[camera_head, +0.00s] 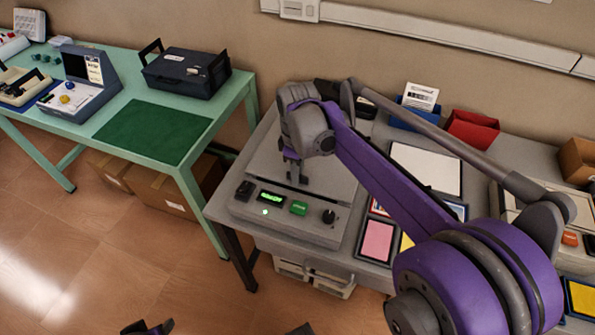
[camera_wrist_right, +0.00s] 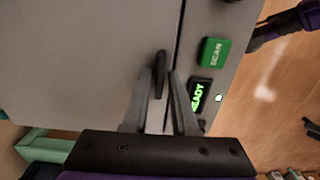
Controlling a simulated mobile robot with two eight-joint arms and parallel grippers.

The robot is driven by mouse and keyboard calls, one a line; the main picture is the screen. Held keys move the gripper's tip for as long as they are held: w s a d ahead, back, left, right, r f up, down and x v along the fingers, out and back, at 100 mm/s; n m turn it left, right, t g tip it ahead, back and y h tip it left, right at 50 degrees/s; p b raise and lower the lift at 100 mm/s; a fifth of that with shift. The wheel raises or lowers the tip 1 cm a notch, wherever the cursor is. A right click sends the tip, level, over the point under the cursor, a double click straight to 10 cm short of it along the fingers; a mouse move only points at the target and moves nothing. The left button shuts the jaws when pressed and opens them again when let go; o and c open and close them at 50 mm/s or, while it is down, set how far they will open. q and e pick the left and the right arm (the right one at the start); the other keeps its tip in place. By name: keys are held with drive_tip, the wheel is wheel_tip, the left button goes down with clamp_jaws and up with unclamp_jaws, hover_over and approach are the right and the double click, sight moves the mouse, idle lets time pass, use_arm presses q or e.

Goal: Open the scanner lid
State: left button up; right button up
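The scanner (camera_head: 284,228) is a grey box on the grey table, with a SCAN button (camera_wrist_right: 214,52) and a lit READY display. Its flat grey lid (camera_head: 262,165) lies down, with a dark seam along its front edge. My right gripper (camera_head: 297,179) is above the lid near that edge. In the right wrist view, the right gripper (camera_wrist_right: 161,75) has its fingers apart, with a thin dark handle (camera_wrist_right: 160,63) between the tips; contact is not clear. Only a dark bit of what seems my left gripper (camera_head: 147,328) shows at the bottom edge.
Colour sheets (camera_head: 378,240) lie right of the scanner. Blue and red bins (camera_head: 472,130) stand behind. A green table (camera_head: 219,115) with a dark case (camera_head: 186,73) is at left, with a floor gap before it. My right arm hides part of the table.

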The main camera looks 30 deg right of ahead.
clamp_jaws()
idle(1.1)
